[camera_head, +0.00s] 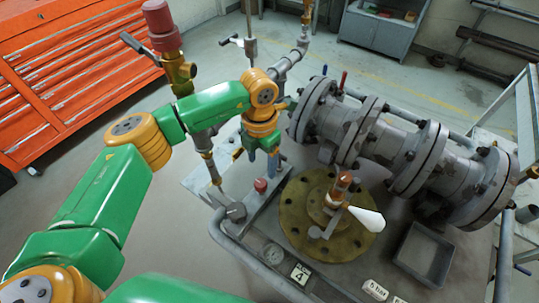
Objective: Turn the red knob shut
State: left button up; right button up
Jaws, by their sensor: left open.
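A small red knob (260,185) stands upright on a grey metal plate at the middle of the workbench, left of the round brass flange. My left arm reaches in from the left. My left gripper (262,160) points down above the red knob, and its fingers are apart with nothing seen between them. A gap shows between the fingertips and the knob. My right gripper is not in view.
The brass flange (300,232) carries a copper-coloured fitting (343,184) and a white pointed lever (367,219). A large grey flanged pipe (397,150) lies behind it. An empty grey tray (424,252) sits right. A red-topped fitting (160,27) and pipes rise at left.

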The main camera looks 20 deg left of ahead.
aim_at(260, 183)
pick_arm(q)
jog(key=s+f+p, duration=0.1)
jog(key=s+f, duration=0.1)
jog(key=f, duration=0.1)
jog(key=shift+s, duration=0.2)
notch_tip(260, 183, down, 3)
jog(key=shift+w+f+p, duration=0.1)
jog(key=shift+w+p, duration=0.05)
jog(key=shift+p, duration=0.15)
jog(key=shift+w, duration=0.15)
jog(key=c, duration=0.6)
grip_shut()
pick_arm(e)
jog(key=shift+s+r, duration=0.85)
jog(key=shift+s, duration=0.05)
